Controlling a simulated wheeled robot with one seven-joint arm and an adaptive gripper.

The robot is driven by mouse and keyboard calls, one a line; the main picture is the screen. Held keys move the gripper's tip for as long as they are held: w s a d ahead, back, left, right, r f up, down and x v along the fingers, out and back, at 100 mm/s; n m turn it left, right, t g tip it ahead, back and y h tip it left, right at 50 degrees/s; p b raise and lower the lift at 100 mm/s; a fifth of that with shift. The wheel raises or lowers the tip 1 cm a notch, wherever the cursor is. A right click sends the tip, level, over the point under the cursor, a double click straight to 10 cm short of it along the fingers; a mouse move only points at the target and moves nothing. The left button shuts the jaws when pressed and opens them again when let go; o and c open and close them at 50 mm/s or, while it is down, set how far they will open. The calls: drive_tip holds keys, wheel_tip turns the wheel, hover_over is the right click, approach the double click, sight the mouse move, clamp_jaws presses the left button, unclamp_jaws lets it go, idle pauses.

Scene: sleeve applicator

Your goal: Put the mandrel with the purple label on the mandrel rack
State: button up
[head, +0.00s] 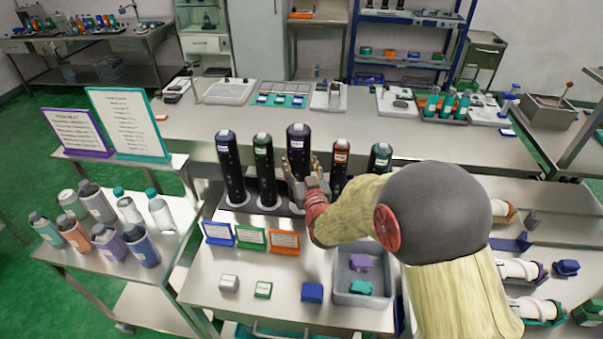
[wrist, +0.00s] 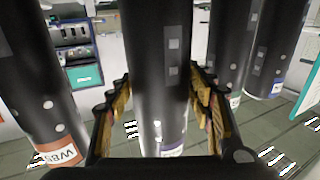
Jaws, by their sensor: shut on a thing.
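The mandrel with the purple label (head: 298,163) is a tall black upright cylinder at the middle of a row of black mandrels in the head view. In the wrist view the same mandrel (wrist: 157,75) stands between my fingers, its purple-edged label low in the picture. My gripper (head: 301,176) is shut around it, a finger on each side; it also shows in the wrist view (wrist: 158,115). Its top sits higher than its neighbours' in the head view. I cannot tell whether its foot is clear of the surface. No separate mandrel rack can be made out with certainty.
Close beside it stand mandrels with blue (head: 231,170), green (head: 265,172), orange (head: 340,165) and teal (head: 380,158) labels. Small blue, green and orange cards (head: 251,239) stand in front. A grey bin (head: 344,297) holds purple and green pieces. Bottles crowd the left cart (head: 170,270).

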sight(302, 170)
drive_tip(key=shift+w+d+f, duration=0.15)
drive_tip(key=shift+w, duration=0.05)
drive_tip(key=shift+w+d+f+b, duration=0.1)
drive_tip(key=shift+f+b, duration=0.25)
drive_tip(key=shift+f, duration=0.55)
drive_tip(key=shift+w+d+f+b, duration=0.1)
drive_tip(key=shift+f+b, duration=0.25)
drive_tip(key=shift+f, duration=0.65)
drive_tip(key=o, duration=1.7)
drive_tip(key=shift+s+f, duration=0.1)
drive_tip(key=shift+f, duration=0.05)
drive_tip(key=shift+o, duration=0.3)
